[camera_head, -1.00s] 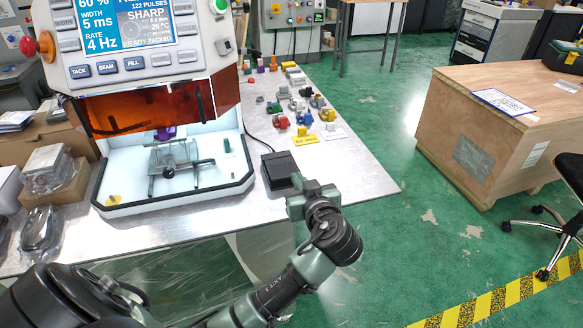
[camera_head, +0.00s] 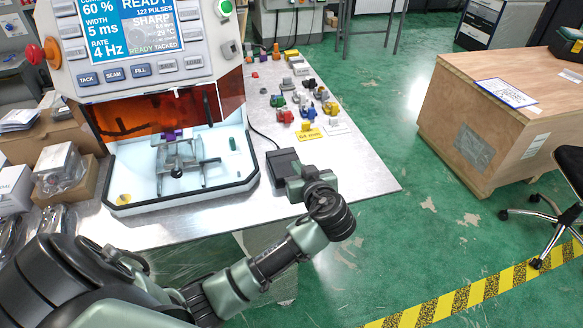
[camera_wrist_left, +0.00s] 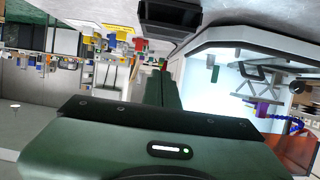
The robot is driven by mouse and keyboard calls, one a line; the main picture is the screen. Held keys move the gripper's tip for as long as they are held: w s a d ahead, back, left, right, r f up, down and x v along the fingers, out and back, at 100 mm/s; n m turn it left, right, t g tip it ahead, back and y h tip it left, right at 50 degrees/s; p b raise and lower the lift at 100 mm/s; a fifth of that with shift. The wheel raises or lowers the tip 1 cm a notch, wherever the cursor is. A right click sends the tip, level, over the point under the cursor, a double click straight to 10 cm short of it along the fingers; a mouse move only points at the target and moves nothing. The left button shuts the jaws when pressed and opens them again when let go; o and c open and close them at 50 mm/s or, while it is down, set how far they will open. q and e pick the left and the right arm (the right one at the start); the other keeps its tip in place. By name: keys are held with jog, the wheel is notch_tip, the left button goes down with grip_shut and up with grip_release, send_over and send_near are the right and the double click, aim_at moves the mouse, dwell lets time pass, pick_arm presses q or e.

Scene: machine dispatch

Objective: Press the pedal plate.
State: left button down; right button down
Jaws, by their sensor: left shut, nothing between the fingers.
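The pedal (camera_head: 281,160) is a small black box-shaped unit with a cable, on the metal table just right of the machine's white tray. Its near part is hidden behind my gripper in the head view. My left gripper (camera_head: 291,181) is shut and empty, at the pedal's near side. Whether it touches the plate I cannot tell. In the left wrist view the dark pedal (camera_wrist_left: 172,14) shows at the top edge, beyond the shut fingers (camera_wrist_left: 163,88). My right gripper is not in view.
The machine's white work tray (camera_head: 130,203) with a grey clamp fixture (camera_head: 183,160) is left of the pedal. A yellow label (camera_head: 305,135) and several coloured parts lie behind it. The table's right side is bare. A wooden crate (camera_head: 480,125) stands right.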

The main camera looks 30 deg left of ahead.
pick_arm(q)
jog(key=p, duration=0.1)
send_over(292, 174)
jog(key=shift+w+a+f, duration=0.1)
jog(key=shift+a+f, duration=0.15)
jog(key=shift+f, duration=0.35)
jog(key=shift+w+a+f, duration=0.1)
jog(key=shift+a+f, duration=0.1)
jog(key=shift+f, duration=0.35)
jog(key=f, duration=0.2)
jog(key=shift+s+d+f+p, duration=0.2)
jog(key=shift+d+f+p, duration=0.1)
jog(key=shift+f+p, duration=0.1)
jog(key=shift+d+f, duration=0.1)
jog(key=shift+f, duration=0.6)
